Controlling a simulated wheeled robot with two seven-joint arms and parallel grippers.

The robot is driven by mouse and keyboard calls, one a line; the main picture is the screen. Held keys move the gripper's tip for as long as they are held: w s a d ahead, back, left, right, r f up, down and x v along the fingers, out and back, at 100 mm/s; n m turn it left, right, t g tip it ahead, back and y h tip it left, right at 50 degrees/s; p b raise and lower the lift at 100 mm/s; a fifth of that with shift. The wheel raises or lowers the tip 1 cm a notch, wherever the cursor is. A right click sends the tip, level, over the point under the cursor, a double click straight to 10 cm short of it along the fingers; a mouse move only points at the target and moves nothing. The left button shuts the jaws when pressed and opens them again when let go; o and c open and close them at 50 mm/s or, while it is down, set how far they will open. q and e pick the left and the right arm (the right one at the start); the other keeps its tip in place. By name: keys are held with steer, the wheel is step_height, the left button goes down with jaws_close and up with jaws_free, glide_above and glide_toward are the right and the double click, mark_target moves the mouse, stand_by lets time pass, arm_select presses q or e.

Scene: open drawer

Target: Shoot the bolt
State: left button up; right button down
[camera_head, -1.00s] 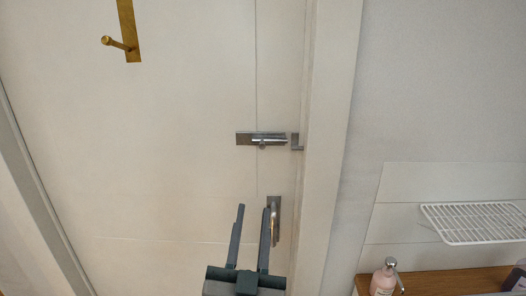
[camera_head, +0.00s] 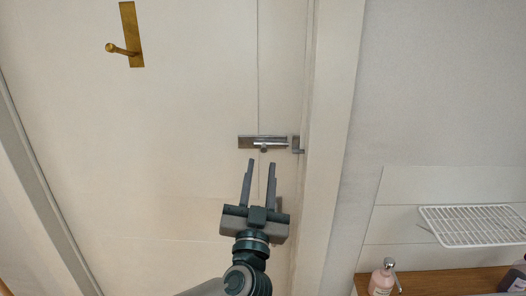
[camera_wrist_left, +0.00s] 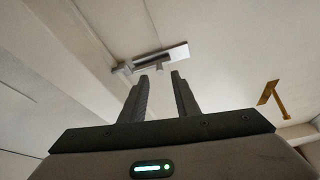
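The metal slide bolt (camera_head: 250,142) is mounted on the cream door, with a small knob (camera_head: 264,150) hanging below its rod. Its catch (camera_head: 297,145) sits on the frame side just to the right, and a small gap shows between bolt plate and catch. My left gripper (camera_head: 260,163) is open and empty, its fingertips just below the bolt in the head view. In the left wrist view the bolt (camera_wrist_left: 172,54) is ahead of the open fingers (camera_wrist_left: 159,75), with the knob between and beyond the tips. I cannot tell whether they touch. My right gripper is not in view.
A brass hook (camera_head: 131,38) is on the door at upper left. The door frame (camera_head: 336,110) stands right of the bolt. A white wire rack (camera_head: 470,226), a pink soap bottle (camera_head: 381,281) and a wooden shelf (camera_head: 430,281) are at lower right.

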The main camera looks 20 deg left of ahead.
arm_select(q)
steer(key=shift+p+x, duration=0.45)
steer(key=shift+x, duration=2.15)
jaws_close()
